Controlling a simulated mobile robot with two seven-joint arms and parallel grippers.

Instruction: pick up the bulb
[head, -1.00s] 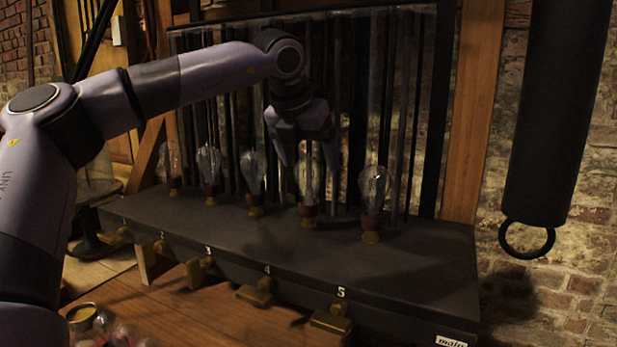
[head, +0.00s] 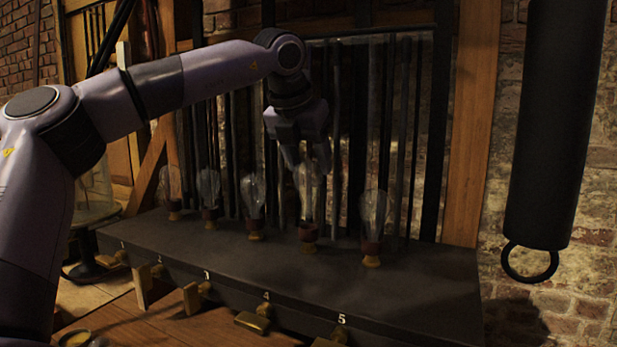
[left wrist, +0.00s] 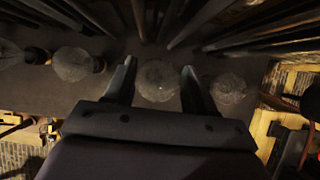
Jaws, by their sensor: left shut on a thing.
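A row of clear glass bulbs stands upright in red and brass sockets on a dark bench numbered 1 to 5. My left gripper (head: 307,163) points down over the fourth bulb (head: 308,203) from the left, behind the number 4. Its fingers are shut on the upper glass of this bulb, which still stands upright over its socket (head: 308,232). In the left wrist view the round bulb top (left wrist: 157,80) lies between the two fingers (left wrist: 160,82). My right gripper is not in view.
The fifth bulb (head: 373,215) stands close to the right and the third bulb (head: 253,200) to the left. Dark vertical rods (head: 400,140) rise behind the row. Brass knobs (head: 254,320) line the bench front. A black cylinder with a ring (head: 530,262) hangs at the right.

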